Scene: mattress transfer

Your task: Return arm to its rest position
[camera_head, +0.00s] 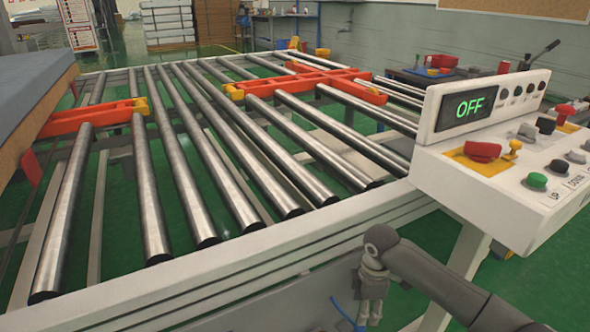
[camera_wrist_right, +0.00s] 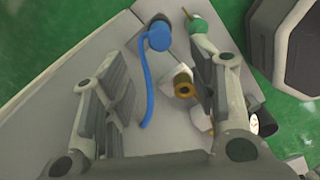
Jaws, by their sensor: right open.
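My right gripper (camera_head: 370,298) hangs downward at the bottom of the head view, below the front rail of the roller conveyor (camera_head: 215,268) and left of the control panel's leg. My dark right arm (camera_head: 445,285) comes in from the lower right. In the right wrist view the two fingers of the gripper (camera_wrist_right: 163,85) are spread apart with nothing held between them. Beyond them are a grey surface, a blue hose (camera_wrist_right: 147,95) and a brass fitting (camera_wrist_right: 184,85). I cannot tell whether the fingers touch the hose. My left gripper is not in view.
Orange arms (camera_head: 95,117) lie across the rollers. A blue-grey mattress (camera_head: 30,85) is at the left edge.

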